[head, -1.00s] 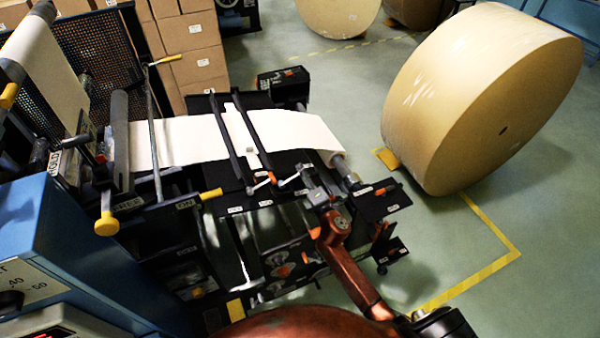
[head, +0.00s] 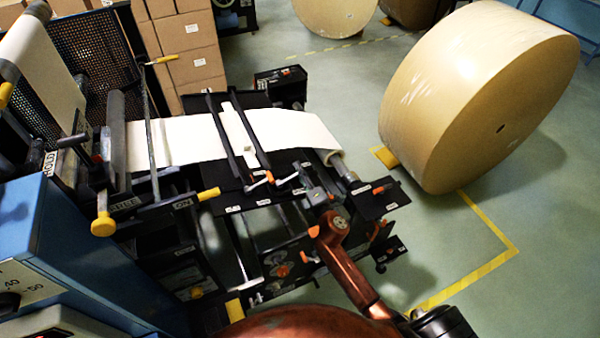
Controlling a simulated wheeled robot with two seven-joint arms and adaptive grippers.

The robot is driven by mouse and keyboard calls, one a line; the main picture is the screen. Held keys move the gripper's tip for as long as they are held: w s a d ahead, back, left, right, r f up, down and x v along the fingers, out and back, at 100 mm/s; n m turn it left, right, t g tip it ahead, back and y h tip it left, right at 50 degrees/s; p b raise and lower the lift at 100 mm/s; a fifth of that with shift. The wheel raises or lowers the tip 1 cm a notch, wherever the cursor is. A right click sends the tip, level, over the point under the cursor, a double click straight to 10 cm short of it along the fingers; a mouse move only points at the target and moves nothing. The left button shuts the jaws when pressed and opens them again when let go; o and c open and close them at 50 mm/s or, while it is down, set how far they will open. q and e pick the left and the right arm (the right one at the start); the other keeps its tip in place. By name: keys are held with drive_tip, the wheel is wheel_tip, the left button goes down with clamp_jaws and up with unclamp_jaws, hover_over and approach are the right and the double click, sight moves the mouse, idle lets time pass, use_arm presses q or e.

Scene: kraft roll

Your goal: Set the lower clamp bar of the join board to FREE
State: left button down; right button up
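The join board (head: 226,184) lies under the pale paper web (head: 190,138) in the middle of the head view. Two dark clamp bars cross the web: a left one (head: 219,133) and a right one (head: 246,130). I cannot tell which is the lower bar. Small levers sit at their near ends, one on the left (head: 259,182) and one on the right (head: 286,178). My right gripper (head: 303,188) is close beside the right lever; contact and finger opening are unclear. Labels near the levers are too small to read. My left gripper is out of view.
A large kraft roll (head: 470,100) stands on the floor at right. Yellow-tipped rods (head: 208,194) and a blue cabinet (head: 75,240) are at left. Stacked cartons (head: 190,45) stand behind. Dark brackets (head: 380,197) flank my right wrist. Green floor is open at right.

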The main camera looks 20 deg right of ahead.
drive_tip(key=shift+s, duration=0.15)
drive_tip(key=s, duration=1.1)
drive_tip(key=shift+s, duration=0.35)
drive_tip(key=shift+d, duration=0.1)
